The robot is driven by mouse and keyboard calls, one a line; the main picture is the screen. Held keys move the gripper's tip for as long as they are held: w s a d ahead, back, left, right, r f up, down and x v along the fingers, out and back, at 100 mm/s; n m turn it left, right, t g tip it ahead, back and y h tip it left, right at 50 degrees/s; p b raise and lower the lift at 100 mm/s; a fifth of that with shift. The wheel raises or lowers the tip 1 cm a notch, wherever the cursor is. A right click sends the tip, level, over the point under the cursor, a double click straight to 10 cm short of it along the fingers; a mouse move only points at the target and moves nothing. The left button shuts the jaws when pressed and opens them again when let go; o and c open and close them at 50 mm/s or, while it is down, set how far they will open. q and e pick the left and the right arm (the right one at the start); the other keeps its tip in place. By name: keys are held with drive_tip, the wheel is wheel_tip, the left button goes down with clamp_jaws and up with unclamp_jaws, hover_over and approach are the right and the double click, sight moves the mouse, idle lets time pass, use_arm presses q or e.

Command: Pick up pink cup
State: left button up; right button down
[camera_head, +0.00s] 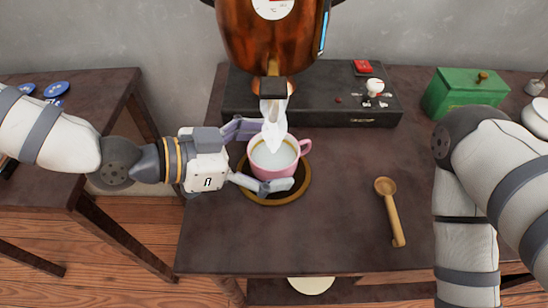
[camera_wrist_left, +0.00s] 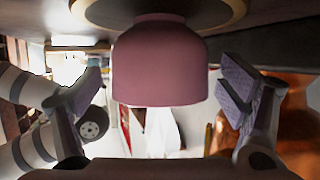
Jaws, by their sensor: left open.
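The pink cup (camera_head: 275,164) stands upright on a round gold-rimmed coaster (camera_head: 302,190) on the dark table, below a spout. It holds a pale liquid, and its handle points right in the head view. My left gripper (camera_head: 276,156) is open around the cup from the left, one finger on the far side and one on the near side. In the left wrist view the cup (camera_wrist_left: 160,60) is between the open fingers (camera_wrist_left: 164,88), with gaps on both sides. My right arm shows at the right of the head view, but its gripper is out of view.
A copper kettle (camera_head: 262,35) hangs over the cup, with a whitish stream or steam below its spout. A black box (camera_head: 240,98) stands behind the cup. A wooden spoon (camera_head: 391,212) and a green box (camera_head: 465,93) are to the right. The front of the table is clear.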

use_arm(q)
drive_tip(key=shift+w+d+f, duration=0.25)
drive_tip(key=shift+d+f, duration=0.05)
drive_tip(key=shift+d, duration=0.25)
drive_tip(key=c, duration=1.4)
drive_tip(key=shift+c, duration=0.5)
drive_tip(key=shift+r, duration=0.15)
